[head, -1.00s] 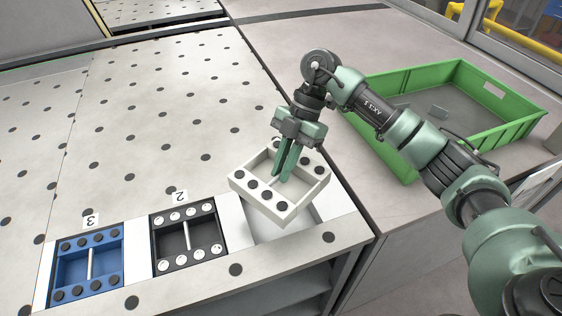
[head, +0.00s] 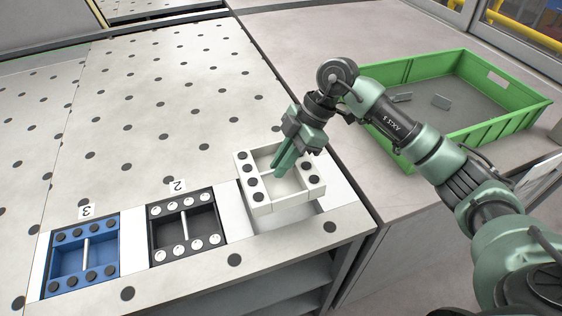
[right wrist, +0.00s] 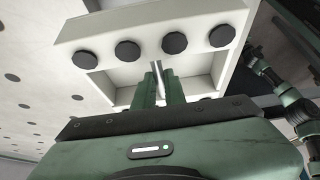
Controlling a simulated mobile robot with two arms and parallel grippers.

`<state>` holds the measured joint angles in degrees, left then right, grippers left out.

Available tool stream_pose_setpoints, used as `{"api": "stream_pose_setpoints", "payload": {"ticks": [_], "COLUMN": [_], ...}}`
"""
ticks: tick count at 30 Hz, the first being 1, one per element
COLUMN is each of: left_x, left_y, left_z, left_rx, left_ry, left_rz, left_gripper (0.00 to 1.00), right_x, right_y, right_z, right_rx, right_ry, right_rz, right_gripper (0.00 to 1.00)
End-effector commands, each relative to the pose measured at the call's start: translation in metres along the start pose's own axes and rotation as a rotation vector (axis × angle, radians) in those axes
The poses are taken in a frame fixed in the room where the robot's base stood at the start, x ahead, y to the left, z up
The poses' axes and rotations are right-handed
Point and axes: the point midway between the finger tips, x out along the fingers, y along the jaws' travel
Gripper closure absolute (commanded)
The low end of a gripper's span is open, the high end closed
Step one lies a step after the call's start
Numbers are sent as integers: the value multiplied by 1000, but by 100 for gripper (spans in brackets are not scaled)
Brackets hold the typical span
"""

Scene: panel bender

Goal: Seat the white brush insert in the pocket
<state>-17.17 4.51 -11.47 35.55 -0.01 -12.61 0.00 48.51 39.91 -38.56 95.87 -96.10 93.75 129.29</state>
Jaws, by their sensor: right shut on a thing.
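The white brush insert (head: 263,204) is a frame with black round brushes along two sides and a bar across its middle. My right gripper (head: 280,171) is shut on that bar and holds the insert above the pocket (head: 292,222). In the head view the insert covers much of the pocket, and part of the pocket floor shows below its near edge. The insert also shows in the right wrist view (right wrist: 110,35), with the fingers (right wrist: 158,84) at its metal bar. My left gripper is not in view.
A black insert (head: 184,230) with white brushes sits in pocket 2, and a blue insert (head: 84,258) sits in pocket 3, both left of the white one. A green crate (head: 500,127) with small grey pieces stands at right. The dotted table behind is clear.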

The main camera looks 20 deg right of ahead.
Motion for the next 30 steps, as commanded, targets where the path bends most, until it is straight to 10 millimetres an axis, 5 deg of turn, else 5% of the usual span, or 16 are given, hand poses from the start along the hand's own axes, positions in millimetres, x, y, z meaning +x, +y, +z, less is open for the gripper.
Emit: {"api": "stream_pose_setpoints", "payload": {"ticks": [16,30], "left_x": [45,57], "left_y": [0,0], "left_z": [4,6], "left_rx": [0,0], "left_ry": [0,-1], "left_rz": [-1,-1], "left_gripper": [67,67], "right_x": [41,71], "right_y": [0,0], "right_z": [23,40], "right_rx": [-1,-1], "right_ry": [1,1], "right_rz": [1,1], "right_gripper": [100,100]}}
